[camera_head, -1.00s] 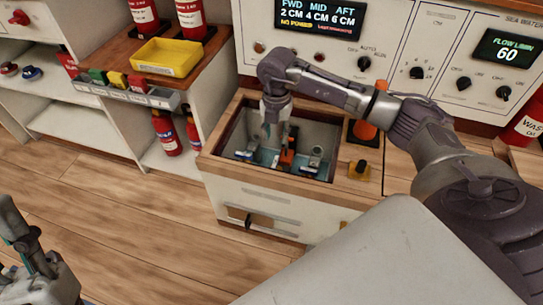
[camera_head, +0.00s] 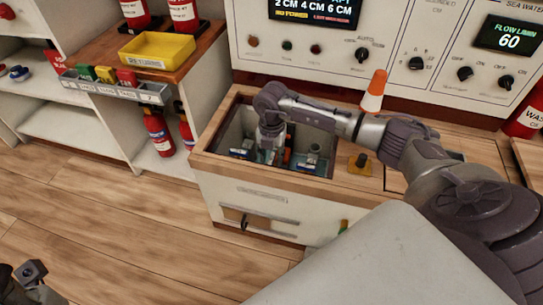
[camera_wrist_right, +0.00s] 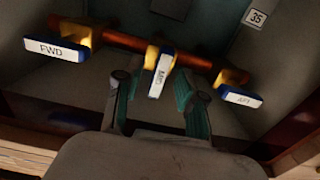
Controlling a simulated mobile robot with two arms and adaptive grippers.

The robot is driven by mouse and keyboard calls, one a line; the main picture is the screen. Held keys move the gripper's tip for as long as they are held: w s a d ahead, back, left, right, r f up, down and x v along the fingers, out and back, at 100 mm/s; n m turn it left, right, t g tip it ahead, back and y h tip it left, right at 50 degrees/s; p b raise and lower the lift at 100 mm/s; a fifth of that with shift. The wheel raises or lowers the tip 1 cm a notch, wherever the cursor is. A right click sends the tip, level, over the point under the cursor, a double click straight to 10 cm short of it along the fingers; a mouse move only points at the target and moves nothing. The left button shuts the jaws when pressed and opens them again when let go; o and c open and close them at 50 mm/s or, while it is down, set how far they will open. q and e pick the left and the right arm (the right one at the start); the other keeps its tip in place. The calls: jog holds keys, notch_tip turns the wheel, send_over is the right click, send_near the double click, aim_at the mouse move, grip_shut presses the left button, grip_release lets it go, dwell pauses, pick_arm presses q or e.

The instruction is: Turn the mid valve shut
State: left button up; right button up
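The mid valve (camera_wrist_right: 157,80) has a yellow and blue handle with a white MID label, on a copper-coloured pipe (camera_wrist_right: 125,42) in the right wrist view. Its handle points towards my gripper, across the pipe. My right gripper (camera_wrist_right: 160,100) is open, with one finger on each side of this handle and visible gaps. In the head view the right gripper (camera_head: 268,152) reaches down into the open well (camera_head: 232,130), its fingertips partly hidden. The FWD valve (camera_wrist_right: 58,48) and AFT valve (camera_wrist_right: 240,97) sit to either side, labels roughly sideways. My left gripper (camera_head: 32,275) is cut off at bottom left.
The well's wooden rim (camera_head: 262,173) surrounds my right gripper closely. An orange and white cone (camera_head: 374,92) and a yellow-based knob (camera_head: 360,163) stand on the counter at right. A yellow tray (camera_head: 157,49) is on the left counter. The control panel (camera_head: 300,25) rises behind.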

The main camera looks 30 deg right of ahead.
grip_shut()
